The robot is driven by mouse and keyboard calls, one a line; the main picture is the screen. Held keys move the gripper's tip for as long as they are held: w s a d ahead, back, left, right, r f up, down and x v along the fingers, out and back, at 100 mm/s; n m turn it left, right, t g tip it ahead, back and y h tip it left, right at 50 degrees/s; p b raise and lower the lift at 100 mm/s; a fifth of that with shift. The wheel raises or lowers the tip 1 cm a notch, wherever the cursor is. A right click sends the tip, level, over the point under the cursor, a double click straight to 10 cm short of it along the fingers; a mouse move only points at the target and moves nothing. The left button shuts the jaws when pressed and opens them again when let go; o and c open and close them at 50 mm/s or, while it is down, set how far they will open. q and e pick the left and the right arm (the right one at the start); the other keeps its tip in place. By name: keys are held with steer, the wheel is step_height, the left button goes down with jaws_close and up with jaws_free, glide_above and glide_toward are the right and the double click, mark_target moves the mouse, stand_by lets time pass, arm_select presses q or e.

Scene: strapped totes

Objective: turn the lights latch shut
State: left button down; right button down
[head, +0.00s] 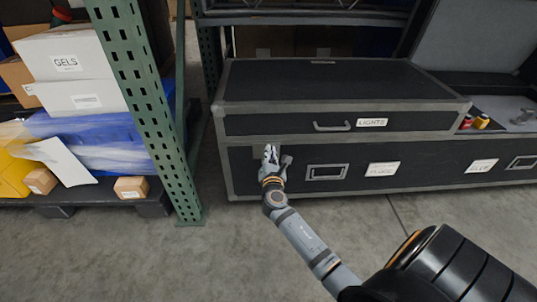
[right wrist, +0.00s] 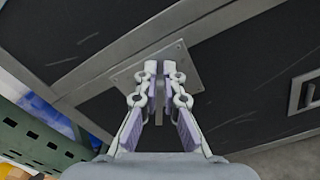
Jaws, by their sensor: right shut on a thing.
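The lights case (head: 320,120) is a black, grey-edged case with a white label reading LIGHTS (head: 371,122) and a handle on its front. My right gripper (head: 270,155) is at the seam between the case's lid and base, left of the handle. In the right wrist view, a metal latch plate (right wrist: 189,78) sits across the grey seam. The right gripper (right wrist: 160,72) is shut there on the lights latch, with its fingers pointing at the plate. The fingers hide most of the latch, so its angle cannot be told. My left gripper is not in view.
A green perforated rack post (head: 150,110) stands left of the case, beside a shelf with white boxes labelled GELS (head: 68,64). Another case, with its lid raised (head: 475,40), is at the right. The grey floor (head: 130,260) in front is clear.

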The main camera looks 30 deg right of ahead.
steer(key=shift+s+d+f+m+b, duration=0.15)
steer(key=shift+f+m+b, duration=0.25)
steer(key=shift+m+b, duration=1.05)
steer(key=shift+s+d+f+m+b, duration=0.1)
steer(key=shift+d+f+m+b, duration=0.25)
steer(key=shift+m, duration=2.15)
steer(key=shift+s+d+f+m+b, duration=0.1)
steer(key=shift+f+m+b, duration=0.35)
steer(key=shift+m+b, duration=1.05)
steer(key=shift+m+p, duration=0.4)
steer(key=shift+m, duration=0.25)
steer(key=c, duration=1.5)
jaws_free()
